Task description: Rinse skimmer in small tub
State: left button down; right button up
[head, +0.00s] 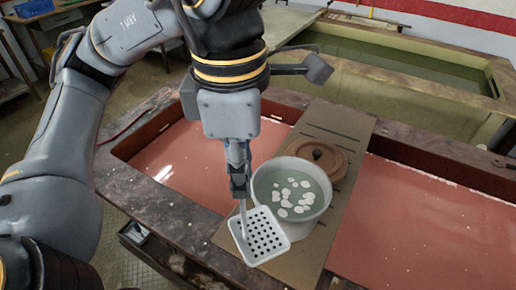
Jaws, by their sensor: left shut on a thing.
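The skimmer (259,238) is a pale square plate with several dark holes and a thin handle. My left gripper (240,190) points down and is shut on the skimmer's handle. The skimmer hangs in front of and to the left of the small tub (301,229), and its plate overlaps the tub's lower left side in the head view. The tub is white and round and holds greenish water with several white floating pieces (295,195). I cannot tell whether the skimmer touches the tub. My right gripper does not show.
The tub stands on a brown board (340,120) laid across a basin of reddish liquid (420,225). A round brown lid (318,156) lies behind the tub. A larger vat of green water (400,62) stands at the back. The basin's dark rim (440,145) surrounds the liquid.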

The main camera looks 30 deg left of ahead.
pick_arm(q)
jog(key=s+b, duration=0.1)
jog(key=s, duration=1.1)
jog(key=shift+s+a, duration=0.15)
jog(key=shift+s, duration=0.1)
